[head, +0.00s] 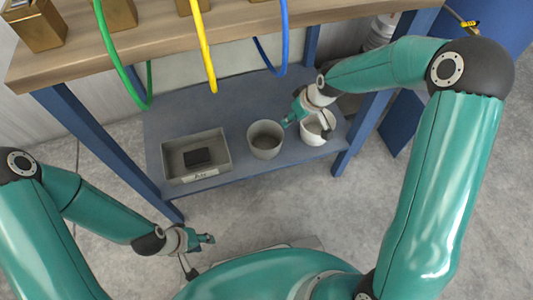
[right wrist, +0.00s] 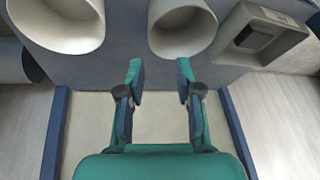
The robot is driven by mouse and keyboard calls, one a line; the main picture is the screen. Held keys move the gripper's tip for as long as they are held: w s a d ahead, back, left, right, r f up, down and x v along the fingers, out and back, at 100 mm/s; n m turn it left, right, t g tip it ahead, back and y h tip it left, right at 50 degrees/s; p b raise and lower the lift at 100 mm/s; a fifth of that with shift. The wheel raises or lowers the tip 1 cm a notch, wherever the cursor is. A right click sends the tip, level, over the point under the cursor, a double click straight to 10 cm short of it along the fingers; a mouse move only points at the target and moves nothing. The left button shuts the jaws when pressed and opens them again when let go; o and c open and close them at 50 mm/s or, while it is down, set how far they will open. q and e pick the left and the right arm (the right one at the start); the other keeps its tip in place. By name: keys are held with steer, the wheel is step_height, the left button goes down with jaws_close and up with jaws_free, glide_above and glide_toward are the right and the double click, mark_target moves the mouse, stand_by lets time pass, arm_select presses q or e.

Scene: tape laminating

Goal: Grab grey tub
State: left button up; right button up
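The grey tub (head: 265,149) is a round, open tub standing upright on the blue-grey lower shelf, between a rectangular tray and a paler round tub. In the right wrist view the grey tub (right wrist: 181,42) is at the top middle, beyond the fingertips. My right gripper (head: 291,117) is close to the grey tub's right side, between it and the paler tub. In the right wrist view my right gripper (right wrist: 160,72) is open with nothing between its fingers. My left gripper (head: 206,239) hangs low in front of the shelf, away from the tubs; its finger opening is too small to judge.
The paler tub (head: 312,139) stands right of the grey tub, partly behind my right wrist. The grey rectangular tray (head: 222,158) holds a dark block (head: 198,157). Green (head: 127,82), yellow (head: 206,50) and blue (head: 262,55) loops hang from the wooden tabletop (head: 150,50) above the shelf.

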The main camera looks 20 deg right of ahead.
steer(key=b, duration=0.4)
glide_toward(274, 136)
steer(key=shift+w+a+f, duration=0.15)
steer(key=shift+a+f, duration=0.3)
steer(key=shift+a, duration=0.05)
steer(key=b+x, duration=0.1)
steer(key=x, duration=0.1)
steer(key=d+b+x, duration=0.1)
steer(key=b+x, duration=0.1)
steer(key=shift+a+f, duration=0.1)
steer(key=shift+f, duration=0.2)
steer(key=shift+w+a+f, duration=0.15)
steer(key=shift+w+f, duration=0.05)
steer(key=shift+f, duration=0.2)
arm_select(q)
step_height(274, 136, down, 8)
arm_select(e)
steer(key=shift+r, duration=0.1)
jaws_close()
